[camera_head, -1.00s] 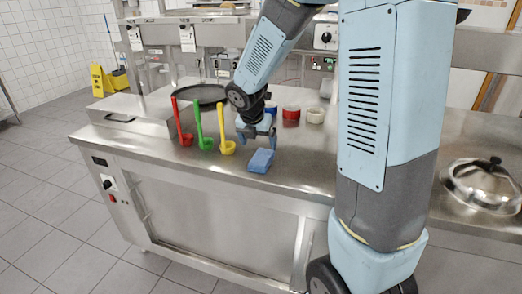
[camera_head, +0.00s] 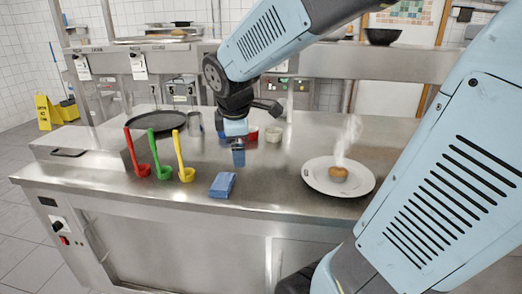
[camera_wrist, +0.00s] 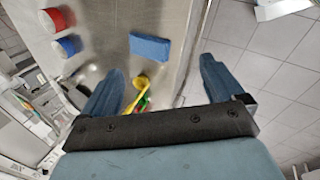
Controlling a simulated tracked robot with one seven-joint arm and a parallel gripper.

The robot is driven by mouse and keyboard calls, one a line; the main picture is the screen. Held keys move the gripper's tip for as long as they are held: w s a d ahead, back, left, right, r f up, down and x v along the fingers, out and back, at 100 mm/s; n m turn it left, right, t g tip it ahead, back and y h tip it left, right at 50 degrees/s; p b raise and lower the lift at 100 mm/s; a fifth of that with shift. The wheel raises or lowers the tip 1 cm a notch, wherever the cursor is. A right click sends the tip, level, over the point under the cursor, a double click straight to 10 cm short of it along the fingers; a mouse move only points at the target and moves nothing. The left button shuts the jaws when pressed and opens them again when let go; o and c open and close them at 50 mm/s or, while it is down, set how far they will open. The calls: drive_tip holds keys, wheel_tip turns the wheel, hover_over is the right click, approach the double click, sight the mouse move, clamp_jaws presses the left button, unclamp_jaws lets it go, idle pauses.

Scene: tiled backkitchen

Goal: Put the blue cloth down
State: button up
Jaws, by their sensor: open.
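The blue cloth (camera_head: 222,185) lies as a folded block on the steel counter near its front edge. It also shows in the wrist view (camera_wrist: 150,47), beyond the fingertips. My gripper (camera_head: 238,150) hangs above the counter, behind the cloth in the head view. In the wrist view its two blue fingers are wide apart with nothing between them, and the cloth is clear of both. In the head view the fingers partly overlap, so their gap is hard to see there.
Red (camera_head: 139,152), green (camera_head: 160,156) and yellow (camera_head: 182,160) ladles stand left of the cloth. A black pan (camera_head: 155,121) lies behind them. A white plate (camera_head: 316,184) with a steaming muffin (camera_head: 338,172) is at right.

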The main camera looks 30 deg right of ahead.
drive_tip(key=s+r+m+t+y, duration=0.1)
drive_tip(key=s+r+m, duration=0.2)
drive_tip(key=s+m, duration=0.9)
drive_tip(key=shift+s+d+r+m+y, duration=0.15)
drive_tip(key=shift+s+r+m+y, duration=0.2)
drive_tip(key=shift+m, duration=0.65)
drive_tip(key=shift+o, duration=0.5)
drive_tip(key=shift+w, duration=0.25)
